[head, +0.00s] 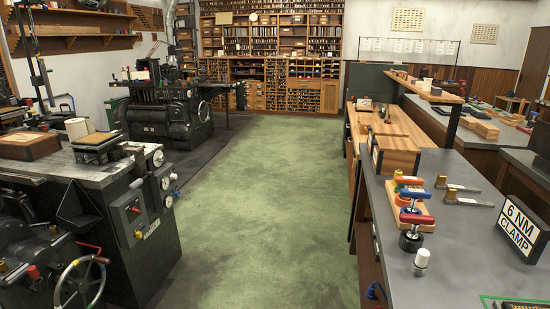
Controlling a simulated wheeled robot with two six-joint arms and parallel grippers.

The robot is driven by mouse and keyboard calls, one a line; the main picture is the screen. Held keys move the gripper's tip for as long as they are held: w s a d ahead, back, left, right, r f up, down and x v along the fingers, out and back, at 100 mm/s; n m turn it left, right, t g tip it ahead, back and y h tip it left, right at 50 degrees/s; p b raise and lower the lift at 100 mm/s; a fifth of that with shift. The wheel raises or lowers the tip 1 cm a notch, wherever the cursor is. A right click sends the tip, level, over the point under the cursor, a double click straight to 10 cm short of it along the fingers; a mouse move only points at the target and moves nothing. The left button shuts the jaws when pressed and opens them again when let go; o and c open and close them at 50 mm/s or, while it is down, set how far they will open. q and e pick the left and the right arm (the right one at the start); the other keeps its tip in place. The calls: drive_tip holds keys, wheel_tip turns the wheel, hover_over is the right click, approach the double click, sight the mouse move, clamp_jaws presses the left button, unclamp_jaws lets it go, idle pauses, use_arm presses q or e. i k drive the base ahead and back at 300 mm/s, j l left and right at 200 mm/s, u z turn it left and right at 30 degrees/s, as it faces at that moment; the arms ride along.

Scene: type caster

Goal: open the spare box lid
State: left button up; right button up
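No box in the head view is marked as the spare box, so I cannot tell which one it is. A dark wooden box (28,146) with a lighter flat top sits on the metal bench at the left. A light wooden box (397,154) stands on the near end of the wooden bench at the right, close to the grey bench. Whether either has a movable lid is not clear at this distance. Neither of my grippers shows in the view.
Green floor (255,200) runs clear up the middle. A black machine with a handwheel (80,283) stands at near left. The grey bench (455,225) at the right carries colored-handled tools (411,205) and a "6 NM CLAMP" sign (521,229). Shelves (270,40) line the back.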

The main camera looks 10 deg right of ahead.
sight(384, 143)
drive_tip(key=i+j+z, duration=0.15)
drive_tip(key=i+z, duration=0.25)
drive_tip(key=i+j+z, duration=0.15)
drive_tip(key=z, duration=0.25)
drive_tip(key=i+j+z, duration=0.2)
drive_tip(key=z, duration=0.25)
drive_tip(key=i+j+z, duration=0.1)
drive_tip(key=z, duration=0.25)
drive_tip(key=i+j+z, duration=0.15)
drive_tip(key=z, duration=0.2)
